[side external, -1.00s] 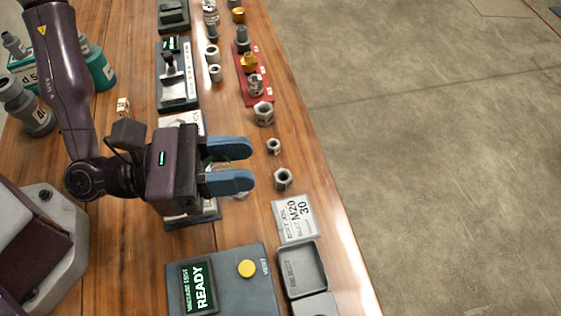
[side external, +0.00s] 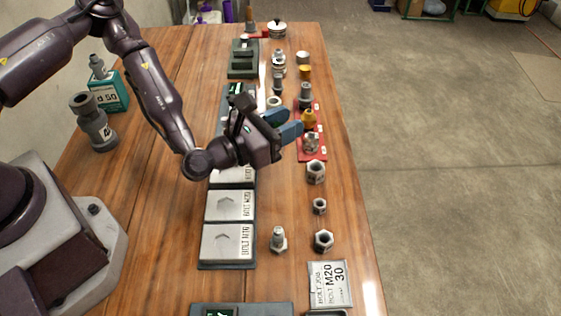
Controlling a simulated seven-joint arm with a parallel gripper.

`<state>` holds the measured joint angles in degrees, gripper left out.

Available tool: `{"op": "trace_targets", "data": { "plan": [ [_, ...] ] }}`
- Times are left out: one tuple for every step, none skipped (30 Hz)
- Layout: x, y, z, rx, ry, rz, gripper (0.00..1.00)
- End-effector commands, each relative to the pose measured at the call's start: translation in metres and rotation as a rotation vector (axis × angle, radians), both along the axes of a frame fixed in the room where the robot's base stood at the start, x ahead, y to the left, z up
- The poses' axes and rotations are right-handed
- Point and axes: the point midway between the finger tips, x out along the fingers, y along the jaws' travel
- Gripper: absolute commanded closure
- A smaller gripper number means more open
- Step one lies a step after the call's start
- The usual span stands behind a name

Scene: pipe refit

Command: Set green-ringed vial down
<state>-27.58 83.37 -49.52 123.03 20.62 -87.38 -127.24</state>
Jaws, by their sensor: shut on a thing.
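My gripper (side external: 289,126), with blue fingers, is over the middle of the wooden table, just left of the red strip (side external: 318,154). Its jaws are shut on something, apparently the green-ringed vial. The vial itself is not clear in the current view; the fingers and gripper body hide what is between them. On the red strip are a yellow fitting (side external: 309,119), a grey fitting (side external: 305,92) and a clear or silvery piece (side external: 311,143). I cannot tell how high the fingers are above the table.
Hex nuts (side external: 316,172) and an upright bolt (side external: 278,241) stand nearer the camera, beside the labelled bolt plates (side external: 228,243). A bolt job card (side external: 330,284) lies in front. Grey pipe fittings (side external: 94,128) and a teal box (side external: 110,98) are at left. The right table edge is close.

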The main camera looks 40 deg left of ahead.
Motion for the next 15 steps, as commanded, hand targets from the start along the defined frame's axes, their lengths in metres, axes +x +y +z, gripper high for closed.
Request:
{"op": "trace_targets", "data": {
  "plan": [
    [-0.001,-0.001,-0.009,0.002,0.002,-0.002,0.89],
    [-0.001,-0.001,-0.014,0.002,0.003,-0.003,0.89],
    [-0.001,-0.001,-0.019,0.001,0.001,-0.002,0.89],
    [-0.001,-0.001,-0.023,0.001,0.000,-0.002,0.89],
    [-0.001,-0.001,-0.026,0.000,0.000,-0.002,0.89],
    [-0.001,-0.001,-0.029,0.000,0.001,-0.002,0.89],
    [-0.001,-0.001,-0.032,0.000,0.001,-0.003,0.89],
    [-0.001,-0.001,-0.036,0.000,0.000,-0.003,0.89],
    [-0.001,-0.001,-0.041,0.001,0.000,-0.005,0.89],
    [-0.001,-0.001,-0.046,0.001,0.001,-0.004,0.89],
    [-0.001,-0.001,-0.051,0.001,0.002,-0.004,0.89],
    [-0.001,-0.002,-0.057,0.000,0.002,-0.004,0.89],
    [-0.001,-0.002,-0.061,0.000,0.001,-0.004,0.89],
    [-0.001,-0.001,-0.063,0.001,0.001,-0.005,0.89],
    [-0.001,-0.001,-0.065,0.001,-0.001,-0.005,0.89]
  ]
}}
